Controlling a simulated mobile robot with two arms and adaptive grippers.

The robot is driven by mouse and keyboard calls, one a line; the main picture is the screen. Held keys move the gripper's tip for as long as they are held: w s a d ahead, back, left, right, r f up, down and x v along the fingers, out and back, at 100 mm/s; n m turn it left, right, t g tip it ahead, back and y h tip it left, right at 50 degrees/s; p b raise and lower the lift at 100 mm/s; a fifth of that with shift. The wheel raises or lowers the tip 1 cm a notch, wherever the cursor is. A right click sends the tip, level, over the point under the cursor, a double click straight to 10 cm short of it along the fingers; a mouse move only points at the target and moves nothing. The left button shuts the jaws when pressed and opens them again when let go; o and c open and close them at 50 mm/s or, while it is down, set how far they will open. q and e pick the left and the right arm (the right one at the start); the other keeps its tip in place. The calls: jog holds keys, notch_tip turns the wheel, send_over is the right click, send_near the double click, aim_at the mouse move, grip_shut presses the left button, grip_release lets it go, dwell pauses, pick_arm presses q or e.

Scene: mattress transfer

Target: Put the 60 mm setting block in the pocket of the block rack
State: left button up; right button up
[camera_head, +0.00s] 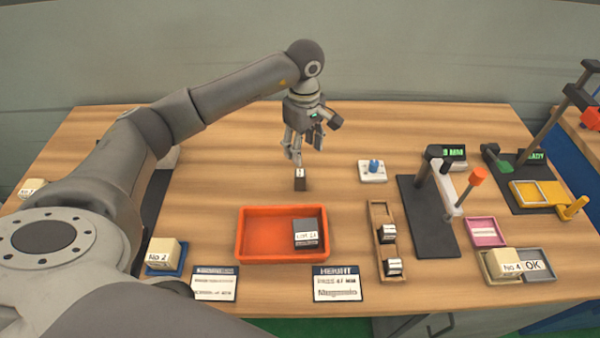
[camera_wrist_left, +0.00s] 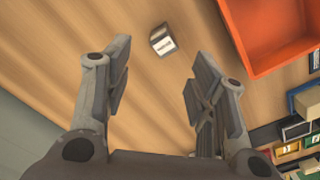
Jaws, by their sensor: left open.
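A small dark block (camera_head: 300,183) with a white label stands alone on the wooden table, and it also shows in the left wrist view (camera_wrist_left: 161,45). Its label is too small to read. The wooden block rack (camera_head: 379,216) lies to its right and nearer to me. Two labelled dark blocks (camera_head: 387,234) (camera_head: 393,267) sit in its middle and near parts; its far part looks empty. My left gripper (camera_head: 294,156) is open and empty, just above and beyond the loose block. In the wrist view the block lies beyond the gap between the fingertips (camera_wrist_left: 160,75). My right gripper is out of view.
An orange tray (camera_head: 258,258) holding a dark labelled block stands left of the rack. A black-based gauge stand (camera_head: 425,225) stands right of the rack, and a white box with a blue knob (camera_head: 372,172) behind it. Two cards lie in front. The table around the loose block is clear.

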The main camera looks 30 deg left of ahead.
aim_at(300, 173)
pick_arm(q)
jog(key=n+p, duration=0.2)
jog(key=n, duration=0.6)
jog(key=shift+a, duration=0.2)
jog(key=shift+f+n+p, duration=0.25)
jog(key=shift+n+p, duration=0.15)
jog(key=shift+n, duration=0.2)
notch_tip(300, 173, down, 5)
jog(key=shift+f+p, duration=0.15)
jog(key=shift+p, duration=0.45)
jog(key=shift+s+f+p, duration=0.15)
jog(key=shift+f+p, duration=0.3)
jog(key=shift+f, duration=0.1)
notch_tip(300, 173, down, 3)
jog(key=shift+s+a+f+p, duration=0.1)
jog(key=shift+s+f+p, duration=0.1)
jog(key=shift+p, duration=0.5)
jog(key=shift+w+f, duration=0.1)
jog(key=shift+f, duration=0.35)
jog(key=shift+r, duration=0.1)
grip_shut()
